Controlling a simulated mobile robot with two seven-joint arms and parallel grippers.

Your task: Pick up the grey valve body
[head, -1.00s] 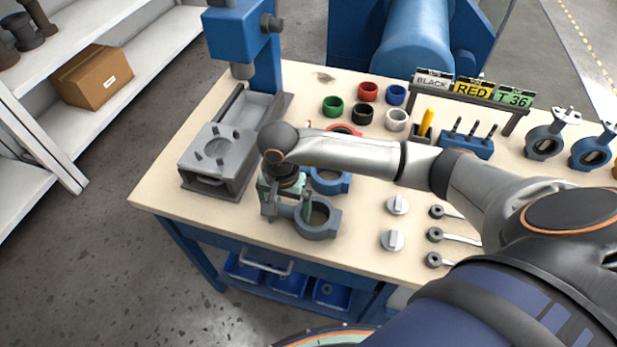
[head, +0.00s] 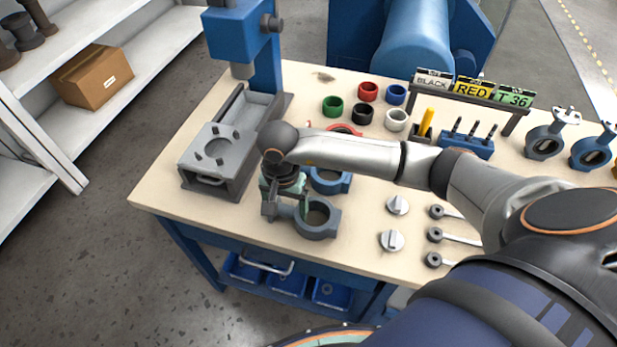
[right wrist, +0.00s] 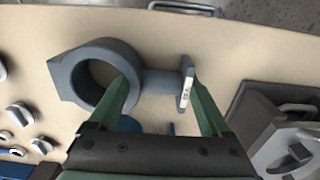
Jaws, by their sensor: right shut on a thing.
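The grey valve body (head: 332,222) lies on the workbench near its front edge, its ring to the right and its neck and flange to the left. In the right wrist view, the ring of the valve body (right wrist: 66,76) is at left and the flange at right. The body appears to rest on the bench. My left gripper is out of view.
A blue valve body (head: 331,183) lies just behind. A grey fixture (head: 215,160) under a blue press (head: 240,35) stands at left. White discs (head: 392,240) and grey handles (head: 435,235) lie to the right. Coloured rings (head: 367,92) stand at the back.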

